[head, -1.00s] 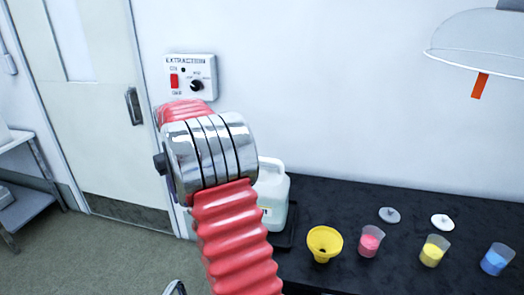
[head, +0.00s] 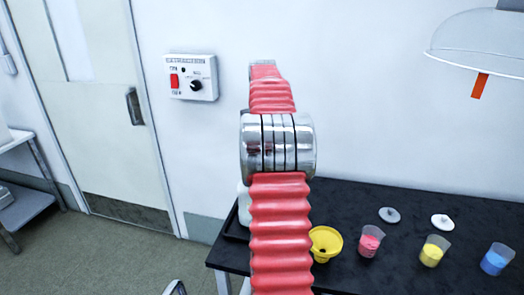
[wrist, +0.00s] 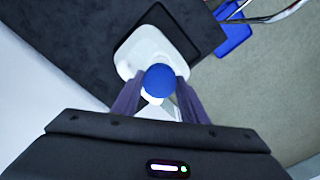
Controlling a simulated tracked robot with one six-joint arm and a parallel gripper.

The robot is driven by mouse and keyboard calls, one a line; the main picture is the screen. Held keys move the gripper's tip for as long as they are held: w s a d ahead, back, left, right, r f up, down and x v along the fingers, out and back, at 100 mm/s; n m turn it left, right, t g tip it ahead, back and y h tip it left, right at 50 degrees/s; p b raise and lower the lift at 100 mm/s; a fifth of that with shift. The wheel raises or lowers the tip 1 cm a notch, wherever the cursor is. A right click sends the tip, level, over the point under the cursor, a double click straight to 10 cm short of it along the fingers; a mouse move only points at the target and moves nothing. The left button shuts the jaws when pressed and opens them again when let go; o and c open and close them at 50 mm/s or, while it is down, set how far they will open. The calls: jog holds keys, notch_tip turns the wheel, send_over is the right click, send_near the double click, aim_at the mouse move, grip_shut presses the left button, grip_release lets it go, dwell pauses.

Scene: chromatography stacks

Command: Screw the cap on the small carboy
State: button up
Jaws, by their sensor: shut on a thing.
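The blue cap (wrist: 160,78) is between the two dark fingers of my gripper (wrist: 157,86) in the wrist view, and the gripper is shut on it. The white small carboy (wrist: 138,52) lies directly beyond the cap in that view. The cap overlaps the carboy's top, and I cannot tell whether it touches the neck or is seated on it. In the head view only a pale sliver of the carboy (head: 243,198) shows at the left of my arm. My gripper and the cap are hidden behind my arm there.
The carboy stands in a dark tray (head: 234,228) at the left end of the black bench (head: 365,205). To the right are a yellow funnel (head: 326,240), beakers of red (head: 369,241), yellow (head: 433,251) and blue (head: 497,259) contents, and two small lids. A wall switch box (head: 193,78) is behind.

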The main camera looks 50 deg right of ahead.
jog(key=shift+f, duration=0.2)
jog(key=shift+f, duration=1.9)
jog(key=shift+s+a+f, duration=0.1)
jog(key=shift+f, duration=1.45)
dwell(0.5)
jog(key=o, duration=1.1)
jog(key=shift+c, duration=0.5)
jog(key=c, duration=1.1)
jog(key=shift+o, duration=0.2)
